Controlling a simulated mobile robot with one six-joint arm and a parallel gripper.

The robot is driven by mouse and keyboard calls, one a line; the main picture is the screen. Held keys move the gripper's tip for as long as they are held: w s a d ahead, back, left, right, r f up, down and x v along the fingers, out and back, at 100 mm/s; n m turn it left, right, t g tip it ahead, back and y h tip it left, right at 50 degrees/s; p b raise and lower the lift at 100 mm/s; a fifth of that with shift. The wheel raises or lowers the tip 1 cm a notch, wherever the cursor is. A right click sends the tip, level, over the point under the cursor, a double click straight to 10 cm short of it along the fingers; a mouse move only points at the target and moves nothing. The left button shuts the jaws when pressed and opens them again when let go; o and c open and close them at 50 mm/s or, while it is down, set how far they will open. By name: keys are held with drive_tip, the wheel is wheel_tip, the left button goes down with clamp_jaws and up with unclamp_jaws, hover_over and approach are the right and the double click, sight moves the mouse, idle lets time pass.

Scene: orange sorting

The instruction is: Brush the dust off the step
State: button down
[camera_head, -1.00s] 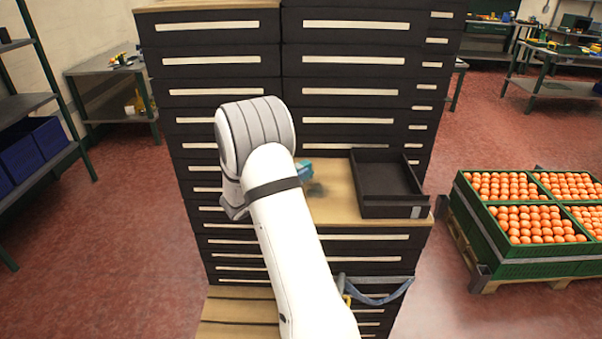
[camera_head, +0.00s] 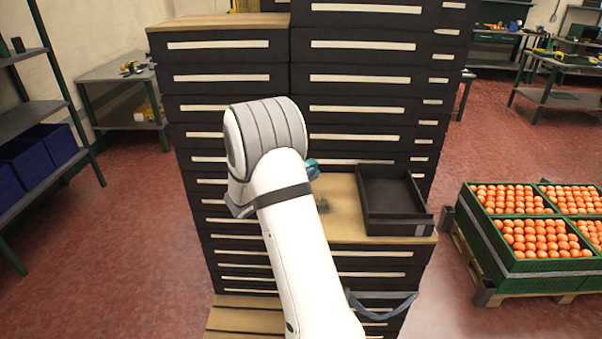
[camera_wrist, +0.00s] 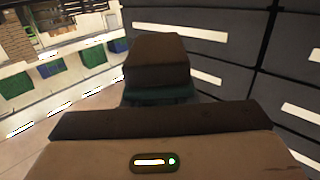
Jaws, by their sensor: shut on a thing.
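The step is a wooden ledge (camera_head: 345,218) on the dark drawer cabinet, with a dark smudge of dust (camera_head: 322,204) near its left part. A teal thing (camera_head: 313,168), likely the brush, shows just past my arm, above and behind the dust and apart from it in the picture. My gripper (camera_wrist: 158,86) is shut on it; in the wrist view a teal strip (camera_wrist: 160,95) shows below a brown block. In the head view my white arm hides the gripper and the ledge's left end. The bristles cannot be made out.
An open black tray (camera_head: 393,196) takes up the ledge's right part. Tall drawers (camera_head: 365,110) rise behind. Lower wooden steps (camera_head: 240,318) and a blue-grey strap (camera_head: 385,308) are below. Green crates of oranges (camera_head: 520,262) stand at right on a pallet.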

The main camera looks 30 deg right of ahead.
drive_tip(key=shift+r+p, duration=0.9)
drive_tip(key=shift+r, duration=0.55)
